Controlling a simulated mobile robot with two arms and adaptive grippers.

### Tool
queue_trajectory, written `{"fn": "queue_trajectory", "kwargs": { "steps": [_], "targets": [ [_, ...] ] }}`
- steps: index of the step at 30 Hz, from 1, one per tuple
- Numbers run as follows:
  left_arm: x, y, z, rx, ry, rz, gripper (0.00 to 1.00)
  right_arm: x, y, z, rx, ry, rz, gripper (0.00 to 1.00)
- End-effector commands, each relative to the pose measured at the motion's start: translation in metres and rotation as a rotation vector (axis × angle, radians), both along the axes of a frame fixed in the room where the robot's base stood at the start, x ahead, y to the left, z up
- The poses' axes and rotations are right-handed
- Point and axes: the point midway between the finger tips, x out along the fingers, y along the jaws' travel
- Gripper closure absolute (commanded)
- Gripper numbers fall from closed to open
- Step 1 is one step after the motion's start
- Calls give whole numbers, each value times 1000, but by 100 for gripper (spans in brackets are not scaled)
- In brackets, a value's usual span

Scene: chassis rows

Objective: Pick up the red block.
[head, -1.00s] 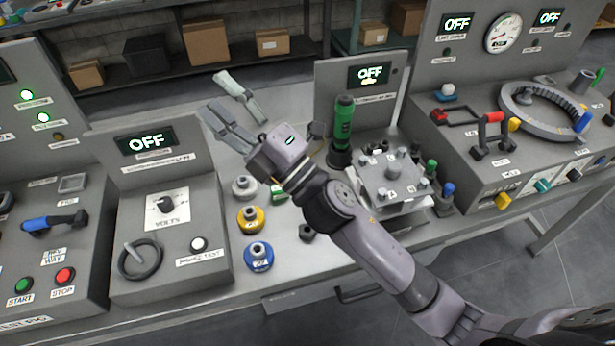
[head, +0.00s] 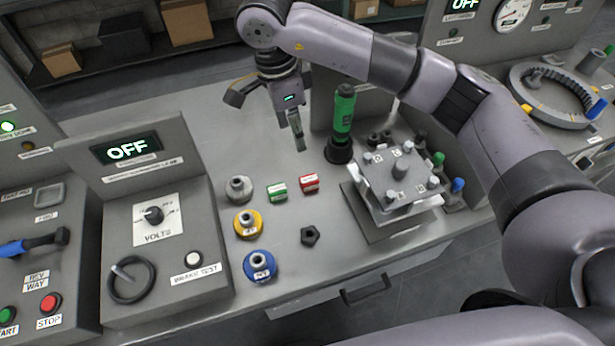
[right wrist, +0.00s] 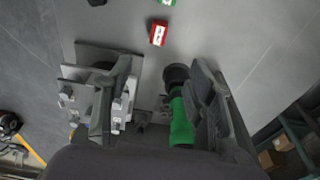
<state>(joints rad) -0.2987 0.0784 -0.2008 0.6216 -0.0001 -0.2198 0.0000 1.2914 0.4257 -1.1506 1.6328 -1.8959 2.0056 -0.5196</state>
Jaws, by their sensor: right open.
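The red block (head: 309,183) lies on the grey bench, to the right of a green block (head: 277,192) and in front of the green-handled tool (head: 344,112). My right gripper (head: 267,122) is open and empty, pointing down over the bench behind the red block and to its left in the head view. In the right wrist view, the red block (right wrist: 158,32) shows just beyond the spread fingertips (right wrist: 162,65), in the space between them, not touched. My left gripper is not in view.
Grey, yellow (head: 247,224) and blue (head: 260,265) knobs stand left of the blocks. A black nut (head: 310,236) lies in front. A metal plate fixture (head: 395,180) stands to the right. The OFF volts panel (head: 150,215) is at left. The bench behind the knobs is clear.

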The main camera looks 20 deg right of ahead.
Motion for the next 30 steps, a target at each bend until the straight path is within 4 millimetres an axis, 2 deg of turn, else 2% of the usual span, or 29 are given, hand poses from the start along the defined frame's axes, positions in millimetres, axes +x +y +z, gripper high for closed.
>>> {"fn": "queue_trajectory", "kwargs": {
  "steps": [4, 15, 18, 25, 30],
  "targets": [
    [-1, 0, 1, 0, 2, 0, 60, -2, -5, -23, -8, 8, -2, 50],
    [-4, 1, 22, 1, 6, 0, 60, -1, -17, -97, -6, 6, -3, 50],
    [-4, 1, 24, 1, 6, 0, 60, -1, -18, -110, -5, 5, -2, 50],
    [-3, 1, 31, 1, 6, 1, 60, -1, -22, -125, -5, 5, -3, 50],
    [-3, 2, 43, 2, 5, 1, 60, -1, -28, -150, -5, 7, -3, 50]
  ]
}}
